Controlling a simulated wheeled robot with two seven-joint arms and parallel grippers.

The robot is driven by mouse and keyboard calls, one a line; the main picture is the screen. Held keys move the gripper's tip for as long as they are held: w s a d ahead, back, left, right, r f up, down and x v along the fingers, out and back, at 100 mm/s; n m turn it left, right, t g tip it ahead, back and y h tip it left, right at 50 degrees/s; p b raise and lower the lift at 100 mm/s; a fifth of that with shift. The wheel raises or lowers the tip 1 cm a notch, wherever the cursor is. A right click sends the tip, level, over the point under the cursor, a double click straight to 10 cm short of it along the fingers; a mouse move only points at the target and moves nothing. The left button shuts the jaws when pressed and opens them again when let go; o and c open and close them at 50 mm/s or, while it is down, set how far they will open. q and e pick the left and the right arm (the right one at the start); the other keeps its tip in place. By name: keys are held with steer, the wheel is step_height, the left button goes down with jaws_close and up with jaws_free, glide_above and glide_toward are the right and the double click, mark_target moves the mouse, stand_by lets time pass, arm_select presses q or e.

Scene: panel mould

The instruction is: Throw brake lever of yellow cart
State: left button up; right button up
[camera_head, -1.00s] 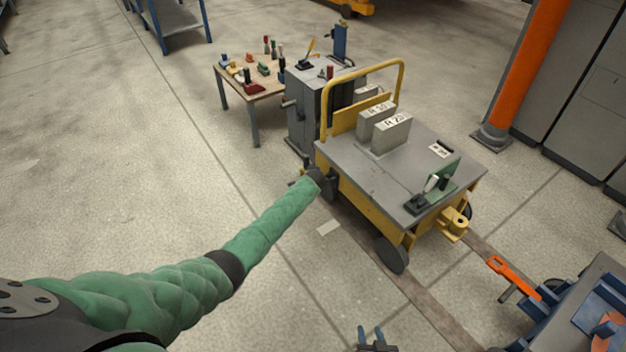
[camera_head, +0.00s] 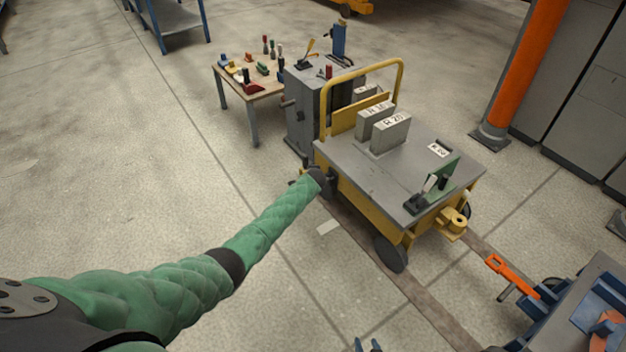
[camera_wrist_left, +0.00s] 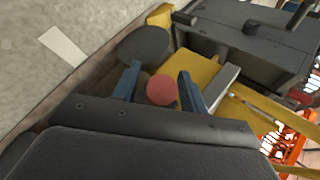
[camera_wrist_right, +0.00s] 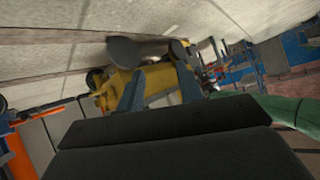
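The yellow cart (camera_head: 358,197) stands on the floor, with a grey top and a yellow push bar. My left gripper (camera_wrist_left: 160,88) is at the cart's left side. In the left wrist view its two blue fingers are apart, with a red ball knob (camera_wrist_left: 161,90) between them; I cannot tell whether they touch it. The knob's shaft is hidden.
Two grey blocks (camera_head: 389,132) stand on the cart top. A grey cabinet (camera_head: 301,112) and a wooden table (camera_head: 240,88) with small tools are behind. A blue-fitted cart (camera_head: 575,315) with an orange handle (camera_head: 512,273) is at lower right. An orange column (camera_head: 522,60) stands at right.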

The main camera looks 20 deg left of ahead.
arm_select(q)
steer(key=shift+s, duration=0.1)
steer(key=shift+s+r, duration=0.1)
steer(key=shift+p+v, duration=0.5)
steer(key=shift+v, duration=0.65)
steer(key=shift+p+v, duration=0.55)
steer(key=shift+v, duration=2)
arm_select(e)
steer(key=s+f+g, duration=0.3)
steer(key=s+f, duration=0.2)
steer(key=s, duration=0.1)
steer(key=shift+d+f, duration=0.15)
steer(key=shift+d, duration=0.25)
steer(key=shift+s, duration=0.1)
